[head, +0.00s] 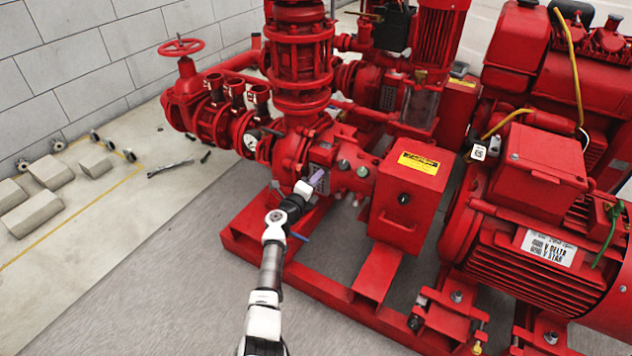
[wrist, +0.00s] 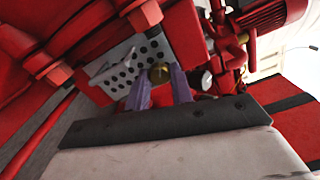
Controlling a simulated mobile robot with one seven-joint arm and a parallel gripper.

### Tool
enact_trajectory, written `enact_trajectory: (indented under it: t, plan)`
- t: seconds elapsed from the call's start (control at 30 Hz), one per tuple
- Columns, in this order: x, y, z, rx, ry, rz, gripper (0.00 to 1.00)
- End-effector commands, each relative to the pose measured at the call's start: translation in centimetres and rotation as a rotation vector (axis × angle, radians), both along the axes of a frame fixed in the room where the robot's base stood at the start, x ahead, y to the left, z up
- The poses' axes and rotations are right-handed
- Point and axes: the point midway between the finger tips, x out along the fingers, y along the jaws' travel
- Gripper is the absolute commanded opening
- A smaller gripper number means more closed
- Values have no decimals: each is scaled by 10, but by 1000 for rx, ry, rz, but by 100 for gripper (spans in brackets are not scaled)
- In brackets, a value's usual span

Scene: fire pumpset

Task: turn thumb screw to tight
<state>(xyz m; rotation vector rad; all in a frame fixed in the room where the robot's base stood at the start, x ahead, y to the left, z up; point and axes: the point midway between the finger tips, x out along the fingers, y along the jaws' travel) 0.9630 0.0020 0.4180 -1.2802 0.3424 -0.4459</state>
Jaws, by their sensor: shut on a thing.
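The thumb screw (wrist: 160,73) shows in the wrist view as a small round brass-coloured head in front of a grey perforated plate (wrist: 125,72). My gripper (wrist: 160,78) has its two purple fingers on either side of this head, shut on it. In the head view my gripper (head: 317,178) reaches up to the red pump casing, left of the red box with a yellow label. The screw itself cannot be made out there, and its turn angle cannot be told.
The red control box (head: 408,190) stands close to the right of my gripper. Red flanged pipes (head: 300,75) rise behind it, and the red base frame (head: 300,270) lies below. A large motor (head: 540,240) is at the right.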

Motion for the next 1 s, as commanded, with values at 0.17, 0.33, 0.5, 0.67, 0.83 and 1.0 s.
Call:
enact_trajectory:
  t: [0.17,0.33,0.5,0.67,0.83,1.0]
  plan:
    - [0,-1,0,56,-33,-1,0]
    - [0,-1,0,79,-46,-2,0]
    - [0,-1,1,86,-50,-2,0]
    - [0,-2,1,85,-49,-2,0]
    - [0,-2,1,85,-49,-2,32]
    - [0,-1,0,83,-48,-1,45]
